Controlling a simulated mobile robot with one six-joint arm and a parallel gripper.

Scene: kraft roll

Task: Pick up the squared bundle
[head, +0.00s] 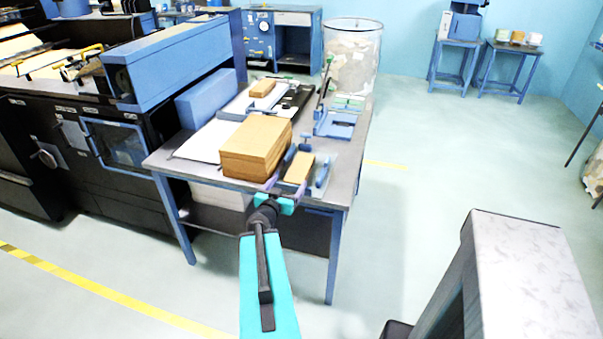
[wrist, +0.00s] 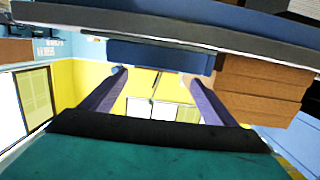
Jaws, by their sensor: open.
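A large tan squared stack of brown layers (head: 255,147) sits on the front left of the grey table; its layered side shows at the right of the wrist view (wrist: 262,98). A smaller tan block (head: 299,167) lies in a blue holder at the front edge, just right of the stack. I cannot tell for certain which one is the bundle. My gripper (head: 288,186) is open and empty at the table's front edge, in front of the small block. Its purple fingers are apart in the wrist view (wrist: 157,80), with the stack beside the right one.
The grey table (head: 346,158) also holds another small tan block (head: 262,88) farther back and a blue tray (head: 335,123) at right. A black machine stands at left. A clear bin (head: 352,58) stands behind the table.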

